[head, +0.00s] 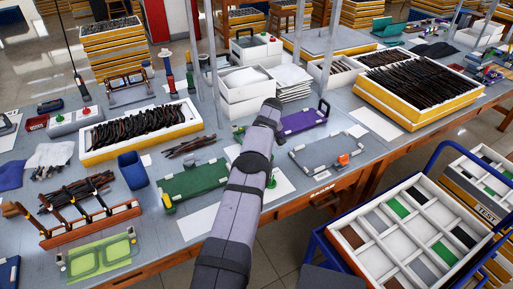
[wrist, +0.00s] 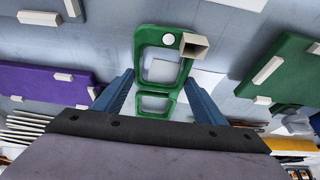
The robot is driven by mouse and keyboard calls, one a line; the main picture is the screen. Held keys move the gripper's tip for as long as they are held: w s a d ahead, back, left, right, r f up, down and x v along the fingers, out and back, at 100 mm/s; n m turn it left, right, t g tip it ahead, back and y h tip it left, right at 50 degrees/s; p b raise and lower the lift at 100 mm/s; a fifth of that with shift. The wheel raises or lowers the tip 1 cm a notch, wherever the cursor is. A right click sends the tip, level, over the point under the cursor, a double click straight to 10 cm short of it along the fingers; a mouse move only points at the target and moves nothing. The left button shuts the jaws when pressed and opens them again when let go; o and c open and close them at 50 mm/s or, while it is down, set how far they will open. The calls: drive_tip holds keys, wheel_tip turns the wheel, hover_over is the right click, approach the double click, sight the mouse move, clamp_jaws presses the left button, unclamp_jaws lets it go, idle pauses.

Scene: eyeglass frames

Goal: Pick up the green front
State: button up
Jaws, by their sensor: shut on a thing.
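The green front (wrist: 140,65) shows in the wrist view as a dark green frame with two rounded openings. A white dot and a small beige block (wrist: 195,46) show at its far end. My gripper (wrist: 163,92) has a blue finger on each side of it and is shut on it. In the head view my arm reaches over the middle of the table and hides the grip.
A green fixture (head: 192,183) lies left of my arm; purple (head: 303,118) and grey (head: 325,150) ones lie right. A blue bin (head: 133,170), a white-lined tray of dark parts (head: 140,128) and a lime tray (head: 100,258) stand left. A compartment tray (head: 415,235) sits front right.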

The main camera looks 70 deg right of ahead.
wheel_tip(320, 180, up, 9)
drive_tip(key=p, duration=0.2)
idle(0.5)
